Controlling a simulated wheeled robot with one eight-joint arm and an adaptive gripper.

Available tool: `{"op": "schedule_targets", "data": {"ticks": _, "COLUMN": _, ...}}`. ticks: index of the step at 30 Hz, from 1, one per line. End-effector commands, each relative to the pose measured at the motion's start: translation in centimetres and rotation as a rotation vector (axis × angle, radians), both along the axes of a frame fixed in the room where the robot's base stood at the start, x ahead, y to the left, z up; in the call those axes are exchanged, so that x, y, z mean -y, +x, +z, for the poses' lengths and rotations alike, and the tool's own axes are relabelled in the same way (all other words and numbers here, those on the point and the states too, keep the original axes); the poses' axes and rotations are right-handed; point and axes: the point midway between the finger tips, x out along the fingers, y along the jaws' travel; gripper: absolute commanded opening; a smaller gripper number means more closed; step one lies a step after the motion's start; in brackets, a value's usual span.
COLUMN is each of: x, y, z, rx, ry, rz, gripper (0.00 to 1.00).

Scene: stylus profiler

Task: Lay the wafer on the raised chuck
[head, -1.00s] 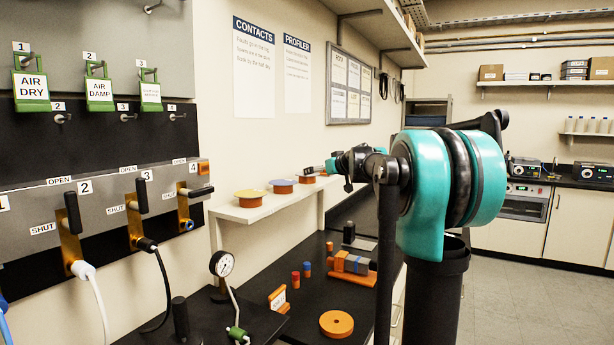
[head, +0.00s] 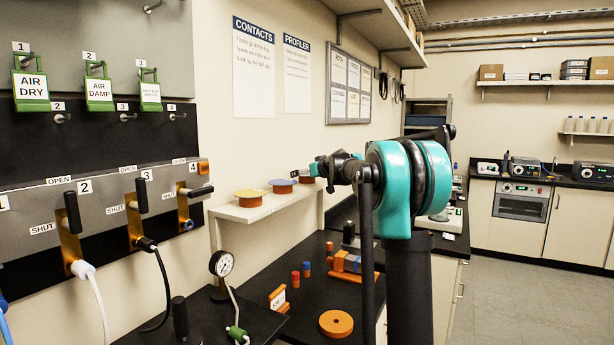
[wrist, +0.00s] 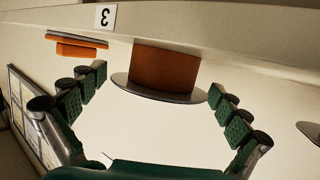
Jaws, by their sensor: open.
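The wrist view looks upside down along the wall shelf. A thin grey disc (wrist: 158,91), apparently a wafer, rests on an orange stand (wrist: 165,68) near the shelf label "3". My gripper (wrist: 160,90) is open, with one green-padded finger either side of the disc and gaps visible to it; nothing is held. In the head view my gripper (head: 316,171) is at the far end of the shelf, by the third orange stand (head: 306,179). I cannot identify the raised chuck with certainty.
The white shelf (head: 245,212) runs along the wall above a black bench. On the bench are an orange ring (head: 336,323), a pressure gauge (head: 222,263) and small coloured pegs. A pale instrument (head: 448,218) stands behind my arm. Another disc (wrist: 310,132) edges into the wrist view.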

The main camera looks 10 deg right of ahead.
Motion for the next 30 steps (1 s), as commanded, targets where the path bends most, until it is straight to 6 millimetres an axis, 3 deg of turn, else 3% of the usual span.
{"op": "schedule_targets", "data": {"ticks": 4, "x": 0.0, "y": 0.0, "z": 0.0, "rx": 0.000, "ry": 0.000, "rz": 0.000, "gripper": 0.99}}
{"op": "schedule_targets", "data": {"ticks": 11, "x": 0.0, "y": -0.1, "z": 0.0, "rx": 0.000, "ry": 0.000, "rz": 0.000, "gripper": 0.71}}
{"op": "schedule_targets", "data": {"ticks": 23, "x": 0.0, "y": 0.0, "z": 0.3, "rx": 0.000, "ry": 0.000, "rz": 0.000, "gripper": 0.71}}
{"op": "schedule_targets", "data": {"ticks": 30, "x": 0.0, "y": -0.1, "z": 2.7, "rx": 0.000, "ry": 0.000, "rz": 0.000, "gripper": 0.71}}
